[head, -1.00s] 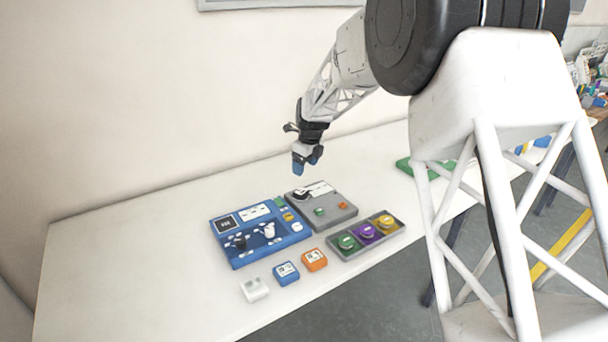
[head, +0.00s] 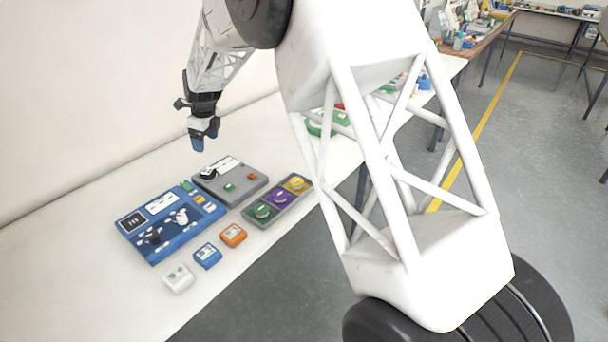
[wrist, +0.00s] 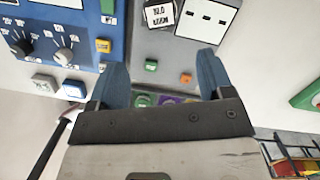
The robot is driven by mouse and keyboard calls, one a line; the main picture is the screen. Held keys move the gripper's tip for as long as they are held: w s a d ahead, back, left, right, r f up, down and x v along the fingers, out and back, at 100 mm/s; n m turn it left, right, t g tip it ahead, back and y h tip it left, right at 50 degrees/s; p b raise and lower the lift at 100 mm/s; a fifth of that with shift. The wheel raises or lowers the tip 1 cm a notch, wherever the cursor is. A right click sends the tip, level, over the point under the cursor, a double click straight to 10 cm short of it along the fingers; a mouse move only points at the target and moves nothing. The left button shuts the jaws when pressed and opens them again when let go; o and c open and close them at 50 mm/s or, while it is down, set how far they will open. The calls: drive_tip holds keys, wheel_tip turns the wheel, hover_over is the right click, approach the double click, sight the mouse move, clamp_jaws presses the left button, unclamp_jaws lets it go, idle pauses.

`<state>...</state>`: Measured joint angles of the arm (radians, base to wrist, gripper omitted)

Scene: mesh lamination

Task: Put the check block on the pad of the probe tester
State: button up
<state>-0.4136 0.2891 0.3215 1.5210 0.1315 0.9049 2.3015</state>
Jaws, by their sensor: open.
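Three small blocks stand in a row on the table: a white one (head: 178,278), a blue one with a label (head: 207,256) and an orange one with a label (head: 233,235). I cannot read which is the check block. Behind them are a blue panel with knobs (head: 185,240) and a grey unit (head: 240,190) with a black, white-labelled part (wrist: 160,14), green and orange buttons. I cannot tell which one is the probe tester.
A grey tray (head: 262,222) with green, purple and yellow round pieces lies right of the blocks. A green item (head: 322,125) lies farther right, partly behind my arm's structure. The table (head: 70,270) is clear at the left.

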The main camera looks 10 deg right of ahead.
drive_tip(key=s+d+r+n+t, duration=0.1)
drive_tip(key=s+d+r+n, duration=0.5)
drive_tip(key=s+d, duration=0.55)
drive_tip(key=s+d+r+n, duration=0.4)
drive_tip(key=s+d+r, duration=0.4)
drive_tip(key=s+d, duration=0.3)
drive_tip(key=s+d+f+n, duration=0.1)
drive_tip(key=s+d+n, duration=0.3)
drive_tip(key=s, duration=0.6)
drive_tip(key=s+d+f+n+h, duration=0.1)
drive_tip(key=s+d+n, duration=0.3)
drive_tip(key=s, duration=0.6)
drive_tip(key=s+d+f+n, duration=0.1)
drive_tip(key=s+d+n, duration=0.3)
drive_tip(key=s+d, duration=0.4)
drive_tip(key=shift+s+t+h, duration=0.4)
drive_tip(key=shift+s, duration=0.6)
drive_tip(key=shift+f, duration=0.1)
